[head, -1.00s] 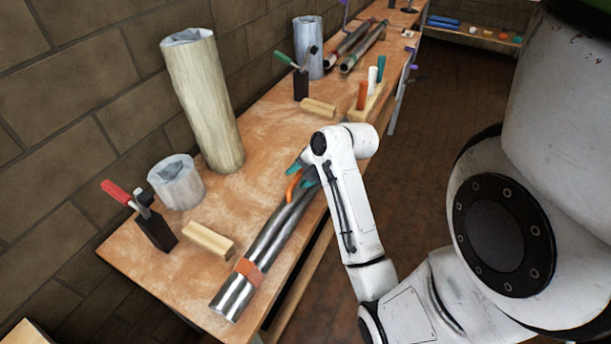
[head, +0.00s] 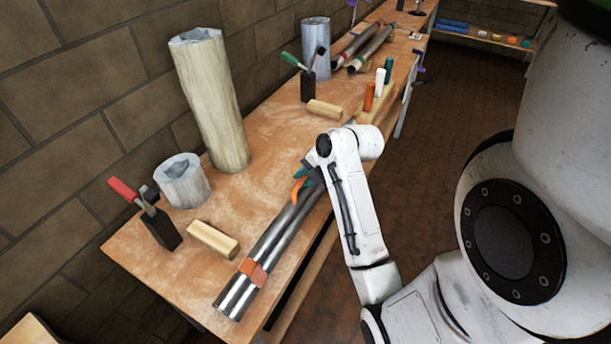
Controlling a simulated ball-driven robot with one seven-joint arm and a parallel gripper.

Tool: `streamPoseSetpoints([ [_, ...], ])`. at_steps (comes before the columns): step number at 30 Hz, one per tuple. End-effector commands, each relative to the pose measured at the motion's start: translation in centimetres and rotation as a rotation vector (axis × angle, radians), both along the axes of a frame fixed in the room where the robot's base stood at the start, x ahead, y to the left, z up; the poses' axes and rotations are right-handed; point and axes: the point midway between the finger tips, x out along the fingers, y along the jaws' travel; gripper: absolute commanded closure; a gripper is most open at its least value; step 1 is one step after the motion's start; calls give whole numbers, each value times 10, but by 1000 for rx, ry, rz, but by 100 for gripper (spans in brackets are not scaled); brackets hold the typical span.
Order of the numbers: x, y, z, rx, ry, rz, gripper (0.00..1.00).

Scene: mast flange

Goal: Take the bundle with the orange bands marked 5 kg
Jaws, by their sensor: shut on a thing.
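The bundle (head: 279,240) is a set of shiny metal tubes lying lengthwise along the right edge of the wooden bench. An orange band (head: 253,271) wraps its near end, and a curved orange piece shows near my gripper. No 5 kg marking is legible. My gripper (head: 309,176), with teal fingers, is shut on the bundle at its far part. My arm hides part of the jaws and the bundle's far end. I cannot tell whether the bundle is clear of the bench top.
On the bench (head: 150,262) stand a tall pale roll (head: 212,105), a short grey cylinder (head: 183,182), a dark block with a red-handled tool (head: 160,228) and a wood block (head: 213,240). Farther back lie other tubes (head: 372,48). The floor on the right is clear.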

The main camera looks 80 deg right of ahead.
Motion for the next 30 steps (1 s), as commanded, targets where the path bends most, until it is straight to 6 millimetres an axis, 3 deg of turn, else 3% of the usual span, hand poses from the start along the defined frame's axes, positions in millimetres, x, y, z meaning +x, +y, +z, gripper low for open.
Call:
streamPoseSetpoints([
  [14, 0, 0, 3, -1, 0, -1, 100],
  [30, 0, 0, 31, -2, -1, 0, 100],
])
